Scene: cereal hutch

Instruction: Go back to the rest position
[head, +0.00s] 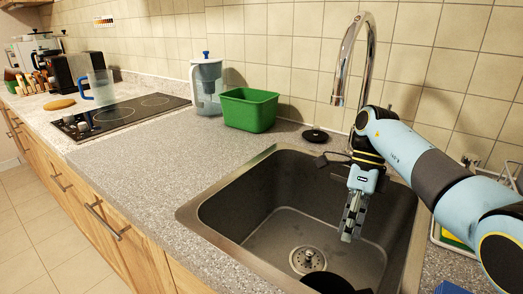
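My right arm comes in from the right edge. Its gripper (349,235) points down over the right part of the sink (270,215), below the tall chrome faucet (340,80). The fingers look close together, but from this angle I cannot tell whether they are open or shut. I see nothing clearly held between them. My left gripper and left arm are not in view.
A green tub (249,112) and a lidded pitcher (207,85) stand behind the sink's left side. A black disc (315,135) lies by the faucet. Farther left are a cooktop (120,115) and a clear jug (101,87). The counter left of the sink is clear.

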